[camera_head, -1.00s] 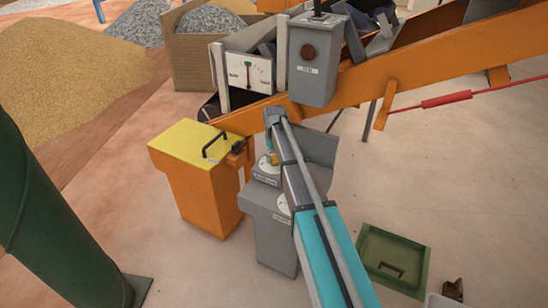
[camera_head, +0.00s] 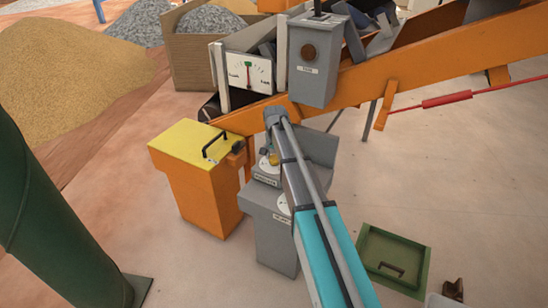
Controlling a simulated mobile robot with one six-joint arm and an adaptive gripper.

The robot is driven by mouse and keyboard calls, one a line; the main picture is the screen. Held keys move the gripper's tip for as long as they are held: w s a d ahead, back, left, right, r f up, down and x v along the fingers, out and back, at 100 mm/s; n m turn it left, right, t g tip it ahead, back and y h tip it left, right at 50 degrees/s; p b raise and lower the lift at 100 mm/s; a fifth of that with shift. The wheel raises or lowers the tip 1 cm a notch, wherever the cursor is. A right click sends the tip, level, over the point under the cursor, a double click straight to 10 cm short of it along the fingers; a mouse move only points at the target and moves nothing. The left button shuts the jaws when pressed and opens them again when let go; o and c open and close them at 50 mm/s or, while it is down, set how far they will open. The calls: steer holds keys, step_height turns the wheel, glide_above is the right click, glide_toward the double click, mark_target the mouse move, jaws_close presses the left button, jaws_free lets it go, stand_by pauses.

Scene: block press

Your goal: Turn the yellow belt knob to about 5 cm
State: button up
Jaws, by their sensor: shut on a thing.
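The grey control console (camera_head: 268,225) stands just right of the orange box. A yellow knob (camera_head: 274,159) shows as a small patch above a white dial plate (camera_head: 267,169) on the console's upper step. My gripper (camera_head: 270,153) points down at this knob and is shut on it. My arm hides most of the jaws and part of the knob. A second white dial (camera_head: 284,205) sits lower on the console, partly behind my arm. The dial markings are too small to read.
An orange box with a yellow lid (camera_head: 195,142) and black handle stands close left. A grey hanging box (camera_head: 312,60) and the orange conveyor frame (camera_head: 430,55) are behind. A white gauge (camera_head: 249,74) has its needle near the middle. A green tray (camera_head: 394,255) lies right.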

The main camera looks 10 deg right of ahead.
steer(key=m, duration=0.5)
steer(key=shift+w+m, duration=0.1)
steer(key=shift+m, duration=2.5)
steer(key=o, duration=1.2)
